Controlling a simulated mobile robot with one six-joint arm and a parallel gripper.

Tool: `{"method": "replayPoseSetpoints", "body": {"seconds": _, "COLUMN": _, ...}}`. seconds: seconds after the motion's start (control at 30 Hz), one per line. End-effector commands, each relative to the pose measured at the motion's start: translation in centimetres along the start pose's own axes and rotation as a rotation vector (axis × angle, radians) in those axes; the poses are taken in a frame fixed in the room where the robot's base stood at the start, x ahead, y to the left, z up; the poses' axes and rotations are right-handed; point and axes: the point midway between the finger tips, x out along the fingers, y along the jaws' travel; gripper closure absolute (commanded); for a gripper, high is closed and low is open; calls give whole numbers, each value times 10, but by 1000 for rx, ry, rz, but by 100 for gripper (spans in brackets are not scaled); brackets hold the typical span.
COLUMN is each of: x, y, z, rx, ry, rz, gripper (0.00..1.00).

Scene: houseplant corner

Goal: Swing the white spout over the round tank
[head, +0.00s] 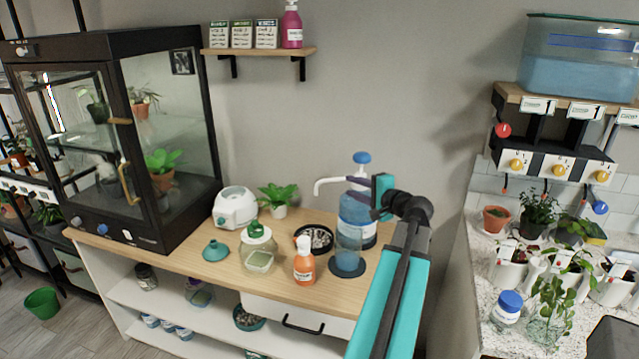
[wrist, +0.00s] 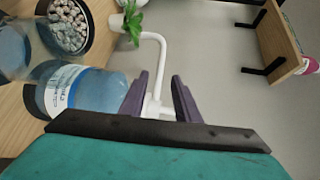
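The white spout (head: 330,181) comes off a blue-topped pump (head: 361,158) on a large blue water bottle (head: 357,215). It points left, its bent tip above a black dish of pebbles. My gripper (head: 383,196) is at the bottle's right, near the pump. In the wrist view its purple fingers (wrist: 160,76) are spread apart, with the white spout (wrist: 162,58) between them and a gap to the right finger. Contact with the left finger is unclear.
A plant (head: 278,198) stands behind. A wall shelf (head: 259,52) is above.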

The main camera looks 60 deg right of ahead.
Motion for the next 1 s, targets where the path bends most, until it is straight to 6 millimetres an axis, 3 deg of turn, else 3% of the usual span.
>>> {"method": "replayPoseSetpoints", "body": {"seconds": 0.57, "x": 7, "y": -1, "z": 3, "rx": -1, "ry": -5, "rz": -2, "gripper": 71}}
{"method": "replayPoseSetpoints", "body": {"seconds": 1.0, "x": 59, "y": -2, "z": 3, "rx": -1, "ry": -7, "rz": -1, "gripper": 71}}
